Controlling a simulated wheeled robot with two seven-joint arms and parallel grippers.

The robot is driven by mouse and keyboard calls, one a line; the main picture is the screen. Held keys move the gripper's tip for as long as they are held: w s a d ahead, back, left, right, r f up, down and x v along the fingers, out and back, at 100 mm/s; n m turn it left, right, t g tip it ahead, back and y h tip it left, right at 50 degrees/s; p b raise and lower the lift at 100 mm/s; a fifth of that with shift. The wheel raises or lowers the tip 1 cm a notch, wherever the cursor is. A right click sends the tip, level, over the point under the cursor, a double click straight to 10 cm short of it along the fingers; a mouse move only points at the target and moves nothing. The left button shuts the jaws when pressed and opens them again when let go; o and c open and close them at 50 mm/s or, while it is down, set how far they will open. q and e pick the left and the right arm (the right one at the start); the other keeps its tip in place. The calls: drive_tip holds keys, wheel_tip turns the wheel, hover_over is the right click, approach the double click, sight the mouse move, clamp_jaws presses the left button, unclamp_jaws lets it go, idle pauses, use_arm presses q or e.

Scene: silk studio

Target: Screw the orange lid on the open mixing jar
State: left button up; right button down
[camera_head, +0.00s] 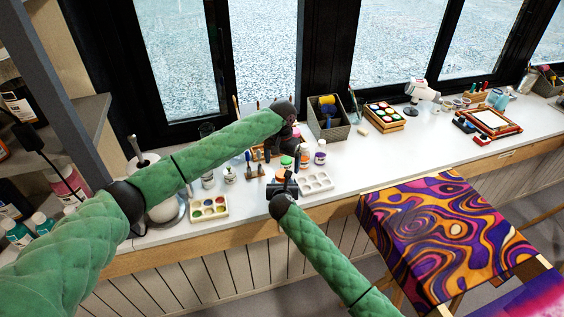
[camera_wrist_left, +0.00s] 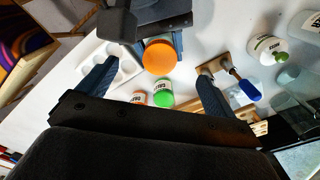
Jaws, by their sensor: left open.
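The orange lid (camera_wrist_left: 160,56) shows from above as a round disc in the left wrist view, and it hides the jar under it. In the head view the orange lid (camera_head: 281,174) is small, by the front of the bench. My right gripper (camera_head: 283,187) reaches in from the front; in the left wrist view its blue-grey fingers flank the jar closely below the lid. My left gripper (camera_wrist_left: 160,95) is open and empty, its fingers wide apart, pointing down over the lid area. Whether the lid's thread is seated cannot be seen.
A white palette (camera_head: 315,182) lies right of the jar. A wooden tool rack (camera_wrist_left: 211,66) and a white bottle (camera_wrist_left: 267,48) stand to the right in the wrist view.

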use_arm(q)
wheel_tip(320, 180, up, 12)
idle(0.6)
use_arm(e)
drive_tip(key=c, duration=0.6)
unclamp_jaws()
use_arm(q)
drive_tip(key=shift+f, duration=0.1)
use_arm(e)
drive_tip(key=shift+s, duration=0.1)
drive_tip(key=b+v, duration=0.2)
drive_tip(key=v, duration=0.4)
drive_tip(key=shift+s+f, duration=0.1)
use_arm(q)
drive_tip(key=shift+f+b, duration=0.3)
drive_tip(key=shift+f, duration=0.95)
use_arm(e)
drive_tip(key=shift+s+r, duration=0.4)
drive_tip(key=shift+s, duration=0.25)
